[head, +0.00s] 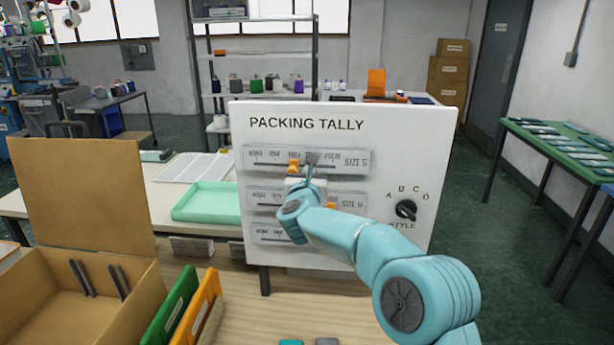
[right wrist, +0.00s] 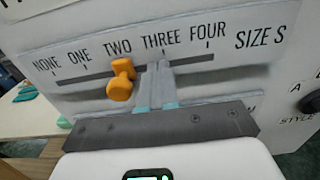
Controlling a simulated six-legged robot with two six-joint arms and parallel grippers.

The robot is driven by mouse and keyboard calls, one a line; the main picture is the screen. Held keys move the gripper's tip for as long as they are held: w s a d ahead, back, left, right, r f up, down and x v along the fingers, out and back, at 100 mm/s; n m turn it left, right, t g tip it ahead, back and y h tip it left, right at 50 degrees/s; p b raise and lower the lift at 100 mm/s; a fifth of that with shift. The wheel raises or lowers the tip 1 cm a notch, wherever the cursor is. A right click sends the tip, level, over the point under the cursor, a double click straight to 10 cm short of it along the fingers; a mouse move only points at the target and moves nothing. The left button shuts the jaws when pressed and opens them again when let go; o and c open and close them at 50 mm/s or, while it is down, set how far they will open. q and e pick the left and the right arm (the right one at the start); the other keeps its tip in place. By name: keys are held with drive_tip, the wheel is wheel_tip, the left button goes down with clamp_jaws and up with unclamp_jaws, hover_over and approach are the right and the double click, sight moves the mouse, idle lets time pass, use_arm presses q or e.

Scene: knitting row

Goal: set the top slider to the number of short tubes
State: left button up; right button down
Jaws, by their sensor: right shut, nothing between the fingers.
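A white board marked PACKING TALLY (head: 345,122) carries stacked slider strips. The top strip (head: 262,158), SIZE S, reads NONE to FOUR. Its orange knob (head: 293,166) stands at TWO, also in the right wrist view (right wrist: 120,80). My right gripper (head: 310,168) is shut and empty at the top strip, just right of the knob, below THREE; its fingers (right wrist: 155,82) show a small gap from the knob in the right wrist view. Several dark slender pieces (head: 82,278) lean in an open cardboard box (head: 140,312); I cannot tell whether they are short tubes. My left gripper is not in view.
The middle strip (head: 262,197) has an orange knob (head: 331,206) partly behind my arm. My arm also covers part of the bottom strip (head: 268,233). A black STYLE dial (head: 406,209) is at right. Green (head: 170,318) and orange (head: 203,312) upright pieces stand beside the box.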

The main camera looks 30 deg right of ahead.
drive_tip(key=b+v, duration=0.7)
drive_tip(key=v, duration=0.1)
drive_tip(key=shift+d, duration=0.2)
drive_tip(key=shift+s, duration=0.15)
drive_tip(key=shift+f, duration=0.1)
idle(0.3)
